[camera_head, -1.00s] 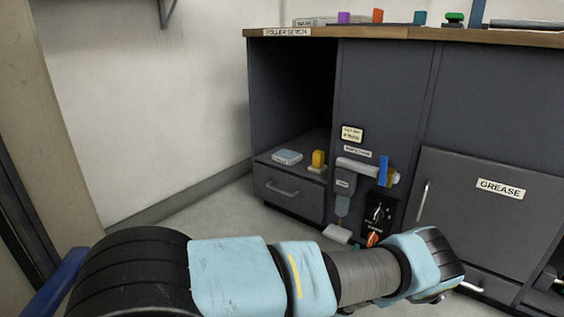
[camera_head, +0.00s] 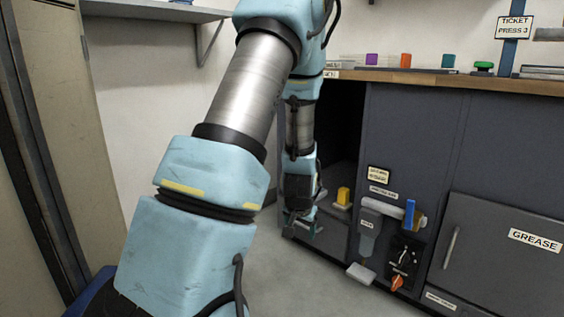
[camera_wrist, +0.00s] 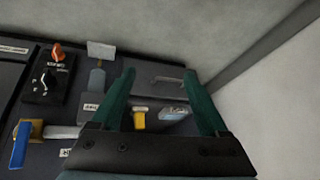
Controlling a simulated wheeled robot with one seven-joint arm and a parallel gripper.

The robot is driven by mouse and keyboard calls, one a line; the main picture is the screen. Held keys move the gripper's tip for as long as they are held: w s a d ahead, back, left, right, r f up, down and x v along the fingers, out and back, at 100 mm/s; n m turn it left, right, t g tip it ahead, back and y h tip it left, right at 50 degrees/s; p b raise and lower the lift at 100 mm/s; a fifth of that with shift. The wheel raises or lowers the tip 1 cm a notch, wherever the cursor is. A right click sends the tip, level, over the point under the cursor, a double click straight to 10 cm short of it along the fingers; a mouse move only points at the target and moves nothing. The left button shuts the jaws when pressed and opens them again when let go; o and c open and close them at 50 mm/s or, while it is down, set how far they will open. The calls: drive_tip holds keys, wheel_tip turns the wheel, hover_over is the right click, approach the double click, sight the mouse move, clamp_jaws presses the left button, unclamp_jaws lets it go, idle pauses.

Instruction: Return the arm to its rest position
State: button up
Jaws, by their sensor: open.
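My arm rises on the left of the head view, bends at the top and hangs down in front of the dark cabinet. My gripper (camera_head: 301,226) is at its lower end, before the open bay and drawer. In the wrist view my gripper (camera_wrist: 168,100) shows two green fingers spread apart, with nothing held between them. Beyond the fingers are a yellow block (camera_wrist: 140,117) and a pale blue-white packet (camera_wrist: 173,112). The arm hides part of the bay and the drawer in the head view.
The dark cabinet (camera_head: 410,140) carries a wooden top (camera_head: 430,79) with small coloured items. Its front has a blue lever (camera_head: 409,214), a dial panel (camera_head: 403,255) and a GREASE door (camera_head: 500,250). A wall shelf (camera_head: 150,10) is at upper left. Floor (camera_head: 300,285) is clear.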

drive_tip(key=s+a+r+n+g+p, duration=0.2)
drive_tip(key=s+a+r, duration=0.45)
drive_tip(key=s, duration=0.25)
drive_tip(key=s+a+r+n+g+p, duration=0.1)
drive_tip(key=s+a+r+n+g, duration=0.1)
drive_tip(key=s+a+r, duration=0.45)
wheel_tip(320, 180, up, 38)
drive_tip(key=s+d+p, duration=0.1)
drive_tip(key=p, duration=3.5)
drive_tip(key=shift+s+y+p, duration=0.2)
drive_tip(key=shift+y+p, duration=0.1)
drive_tip(key=shift+p, duration=0.05)
drive_tip(key=shift+d, duration=0.1)
drive_tip(key=shift+c, duration=0.2)
